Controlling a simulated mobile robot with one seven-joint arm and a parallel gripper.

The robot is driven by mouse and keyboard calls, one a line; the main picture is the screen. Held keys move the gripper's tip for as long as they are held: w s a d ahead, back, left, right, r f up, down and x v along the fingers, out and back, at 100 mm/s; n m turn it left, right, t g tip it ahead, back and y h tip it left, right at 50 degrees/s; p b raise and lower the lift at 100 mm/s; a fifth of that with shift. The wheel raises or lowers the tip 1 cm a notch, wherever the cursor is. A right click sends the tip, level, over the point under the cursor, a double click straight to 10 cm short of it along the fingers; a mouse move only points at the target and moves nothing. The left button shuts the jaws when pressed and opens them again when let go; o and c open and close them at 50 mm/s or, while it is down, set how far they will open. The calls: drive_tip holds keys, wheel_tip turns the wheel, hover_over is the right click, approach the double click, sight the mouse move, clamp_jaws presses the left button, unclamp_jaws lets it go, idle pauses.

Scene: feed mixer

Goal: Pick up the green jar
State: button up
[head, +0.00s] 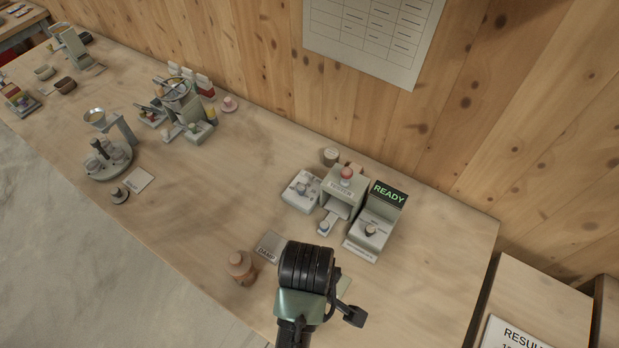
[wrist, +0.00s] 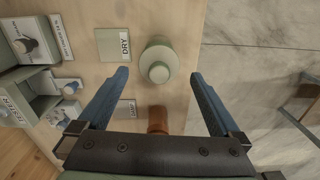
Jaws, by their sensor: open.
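The green jar (wrist: 157,62) is pale grey-green with a round knob-like lid. In the wrist view it stands on the table beside the card marked DRY (wrist: 112,45). My gripper (wrist: 159,73) is open and empty. Its two blue fingers show on either side, with the jar seen between and slightly beyond their tips. I cannot tell the height left between fingers and jar. In the head view my wrist hides the jar and the fingers.
A brown jar (head: 241,267) stands by a second card (head: 271,247); it also shows under my gripper in the wrist view (wrist: 157,118). A tester (head: 341,190) and a READY display unit (head: 374,224) stand behind. The table's edge is close to the green jar.

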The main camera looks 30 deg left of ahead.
wheel_tip(320, 180, down, 4)
drive_tip(key=shift+s+r, duration=0.15)
drive_tip(key=shift+d+f+p, duration=0.15)
drive_tip(key=shift+f+p, duration=0.5)
drive_tip(key=shift+f, duration=2.15)
drive_tip(key=shift+c, duration=0.3)
drive_tip(key=shift+w, duration=0.2)
drive_tip(key=c, duration=1.5)
drive_tip(key=shift+r, duration=0.1)
